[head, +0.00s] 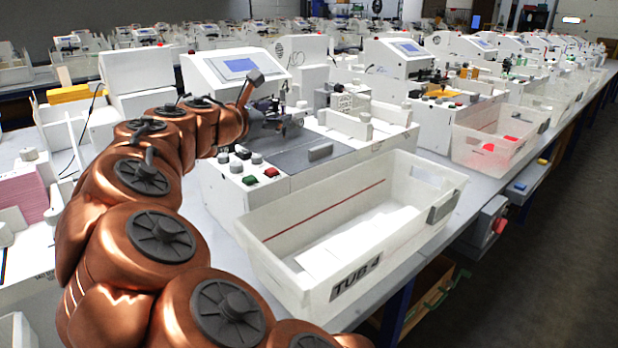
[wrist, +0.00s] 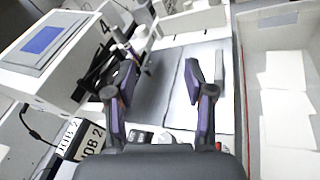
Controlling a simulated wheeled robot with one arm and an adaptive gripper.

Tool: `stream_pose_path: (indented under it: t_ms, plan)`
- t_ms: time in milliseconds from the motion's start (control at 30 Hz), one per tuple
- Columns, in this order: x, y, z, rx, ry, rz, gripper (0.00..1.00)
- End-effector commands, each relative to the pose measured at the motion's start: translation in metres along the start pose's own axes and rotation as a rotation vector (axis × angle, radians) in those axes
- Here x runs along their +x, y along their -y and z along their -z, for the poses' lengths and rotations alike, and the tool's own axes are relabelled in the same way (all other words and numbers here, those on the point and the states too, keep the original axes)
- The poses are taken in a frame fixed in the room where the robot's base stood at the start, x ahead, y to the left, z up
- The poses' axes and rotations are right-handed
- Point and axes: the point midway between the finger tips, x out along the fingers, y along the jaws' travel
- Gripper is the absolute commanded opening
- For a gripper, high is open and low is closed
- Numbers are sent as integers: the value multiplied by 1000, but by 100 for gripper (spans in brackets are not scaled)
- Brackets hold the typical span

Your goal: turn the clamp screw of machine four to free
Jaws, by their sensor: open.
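Machine four is the white plotter with a blue screen (head: 240,66); in the wrist view its screen (wrist: 42,40) is at upper left beside a black number 4. Its grey plotting bed (head: 290,155) lies below my gripper (head: 283,122). In the wrist view my gripper (wrist: 160,78) is open, its two dark purple fingers apart over the bed with nothing between them. A pen carriage with small grey and white parts (wrist: 138,40) stands just beyond the left finger. The clamp screw cannot be clearly told from these parts, and the left finger hides some of them.
A white tub marked TUB 4 (head: 355,284) with white sheets stands in front of the machine. Red and green buttons (head: 260,175) sit on the machine's front left. A JOB 2 tag (wrist: 88,140) shows at lower left. More machines line the bench to the right.

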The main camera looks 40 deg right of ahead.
Motion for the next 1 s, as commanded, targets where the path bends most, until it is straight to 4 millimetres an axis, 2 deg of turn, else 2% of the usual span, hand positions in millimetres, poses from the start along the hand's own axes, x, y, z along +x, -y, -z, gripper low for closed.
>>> stream_pose_path:
  t_ms: [33, 400, 700, 1000]
  plan:
    - [-2, 6, -8, 40, -14, 18, 53]
    - [-17, 61, -25, 338, -117, 166, 53]
    - [-36, 103, -23, 566, -211, 305, 53]
    - [-64, 141, -11, 761, -301, 461, 53]
